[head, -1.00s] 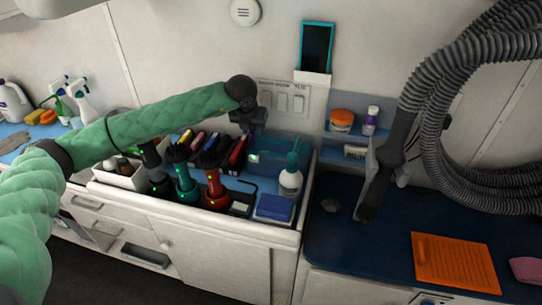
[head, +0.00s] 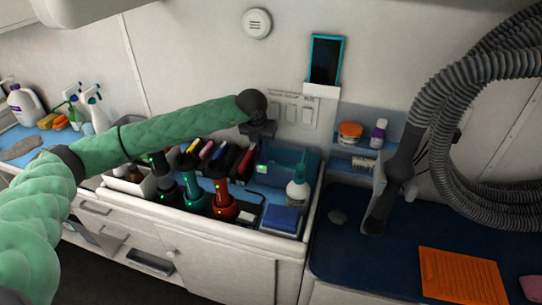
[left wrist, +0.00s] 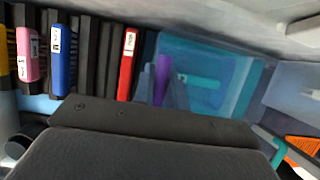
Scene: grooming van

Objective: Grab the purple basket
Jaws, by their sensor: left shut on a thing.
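My left gripper (head: 260,140) reaches down at the back of the counter, beside a translucent teal-blue bin (head: 283,160). It is shut on a narrow purple piece (left wrist: 161,76), which shows only as a small upright sliver in the left wrist view, inside or in front of the bin (left wrist: 215,62). The bin looks teal-blue, and I see no clearly purple basket. I cannot tell whether the purple piece is part of a basket. The dark wrist body hides much of the left wrist view. My right gripper is not in view.
A spray bottle (head: 298,190) and a blue box (head: 281,219) stand in front. A dark blue table (head: 375,255) with an orange mat (head: 458,275) is at right.

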